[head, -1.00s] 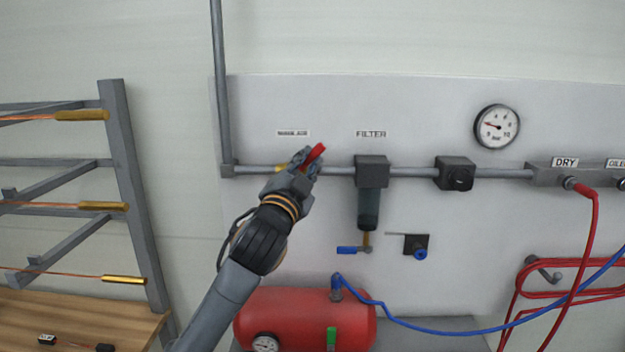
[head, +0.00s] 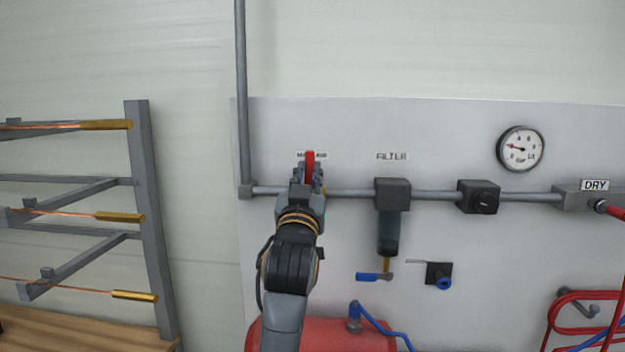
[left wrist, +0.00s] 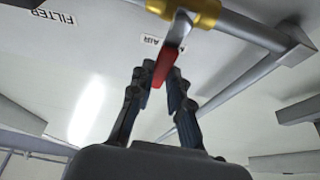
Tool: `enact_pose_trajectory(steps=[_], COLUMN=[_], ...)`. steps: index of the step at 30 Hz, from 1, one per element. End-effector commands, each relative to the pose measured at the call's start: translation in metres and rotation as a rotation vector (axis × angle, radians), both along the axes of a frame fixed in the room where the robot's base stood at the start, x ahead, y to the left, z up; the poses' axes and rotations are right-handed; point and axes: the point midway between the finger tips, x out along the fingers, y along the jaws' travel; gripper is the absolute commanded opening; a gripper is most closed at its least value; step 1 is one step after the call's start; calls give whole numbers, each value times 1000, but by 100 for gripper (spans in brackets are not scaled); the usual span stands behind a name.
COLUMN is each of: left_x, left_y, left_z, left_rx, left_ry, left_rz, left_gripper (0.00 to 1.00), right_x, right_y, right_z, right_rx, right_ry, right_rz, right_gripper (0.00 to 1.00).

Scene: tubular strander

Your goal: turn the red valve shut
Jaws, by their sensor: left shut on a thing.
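The red valve's lever (head: 310,160) points up in the head view, across the horizontal grey pipe. In the left wrist view the red lever (left wrist: 167,64) runs between the two fingers, out from the yellow valve body (left wrist: 198,10) on the pipe. My left gripper (head: 308,176) is shut on this lever, and its fingers (left wrist: 160,82) lie on either side of it. In the head view the gripper and wrist hide most of the valve body. My right gripper is not in view.
A filter (head: 391,195) hangs from the pipe to the right, with a blue-handled drain (head: 368,277) below. A pressure gauge (head: 520,149) is on the panel. A red tank (head: 350,335) is below my arm.

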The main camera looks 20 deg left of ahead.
Motion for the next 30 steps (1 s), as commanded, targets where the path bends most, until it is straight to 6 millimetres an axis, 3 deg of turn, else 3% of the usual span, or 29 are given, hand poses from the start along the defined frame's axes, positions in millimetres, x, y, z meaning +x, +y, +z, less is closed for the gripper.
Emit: enact_pose_trajectory(steps=[18, 19, 22, 30], left_x=[0, 0, 0, -1], left_y=[2, 2, 2, 2], left_z=[-2, -2, -1, 0], left_rx=[-44, -44, -43, -42], left_ry=[-9, -9, -9, -11], left_rz=[-1, -1, -1, -1], left_gripper=[0, 19, 40, 41], right_x=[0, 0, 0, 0], right_y=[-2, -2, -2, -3], right_z=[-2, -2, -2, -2], right_rx=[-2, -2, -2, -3], right_ry=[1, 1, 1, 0], right_rz=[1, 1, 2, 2], right_gripper=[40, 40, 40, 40])
